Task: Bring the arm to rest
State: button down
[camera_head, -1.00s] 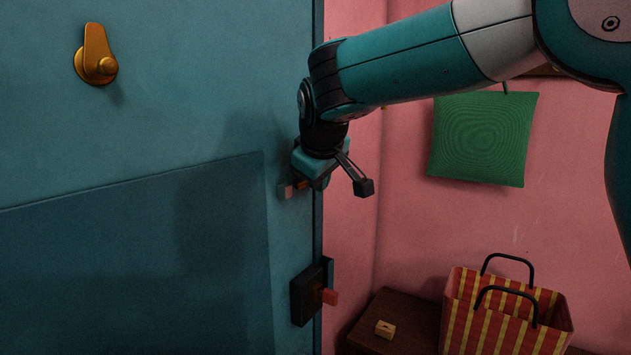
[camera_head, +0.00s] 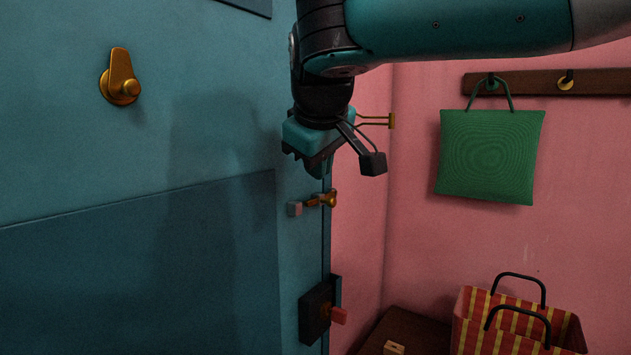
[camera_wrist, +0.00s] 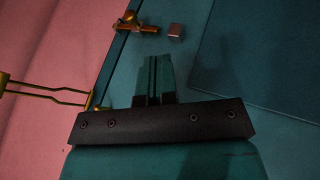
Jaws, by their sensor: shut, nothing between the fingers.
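My gripper (camera_head: 318,168) is shut and empty, hanging fingers down in front of the blue door's right edge. In the wrist view its closed fingers (camera_wrist: 154,75) point toward the door. My arm reaches in from the upper right.
The blue door (camera_head: 200,150) fills the left, with a brass turn-piece (camera_head: 121,82) and a dark lock box with a red tab (camera_head: 316,313). A brass bracket (camera_head: 378,120) juts out behind the gripper. At right are a green bag (camera_head: 488,155) on a hook rail and a striped bag (camera_head: 475,315).

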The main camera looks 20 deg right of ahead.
jog(key=shift+s+r, duration=0.1)
jog(key=shift+r, duration=0.1)
jog(key=s+f+g+y, duration=0.3)
jog(key=s+f, duration=0.6)
jog(key=s, duration=0.4)
jog(key=s+d+f+g+y, duration=0.1)
jog(key=s+f+g, duration=0.3)
jog(key=s+f, duration=0.6)
jog(key=s+y, duration=0.1)
jog(key=s, duration=0.2)
jog(key=shift+f+y, duration=0.2)
jog(key=shift+y, duration=0.2)
